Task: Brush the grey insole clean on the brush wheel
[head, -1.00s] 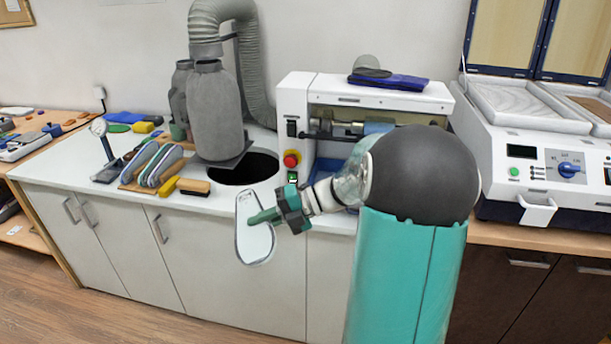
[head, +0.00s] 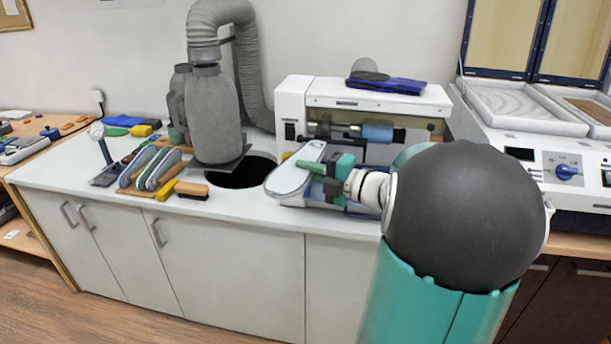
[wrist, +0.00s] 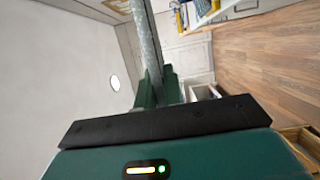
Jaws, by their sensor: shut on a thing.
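The grey insole (head: 288,180) is light grey with a darker rim. My gripper (head: 328,168) is shut on it and holds it out to the left, above the counter in front of the brush machine. In the wrist view the insole (wrist: 145,40) shows edge-on between the green fingers (wrist: 158,90). The brush machine (head: 375,97) is a white box with an open front. A blue roller (head: 378,132) shows inside it; part of the opening is hidden behind my arm and the insole. I cannot tell whether the insole touches the machine's front.
A grey dust collector (head: 215,115) with a hose stands left of the machine, by a round dark hole (head: 240,172) in the counter. Several insoles stand in a rack (head: 150,165), with a brush (head: 190,189) beside it. A forming press (head: 540,150) stands right.

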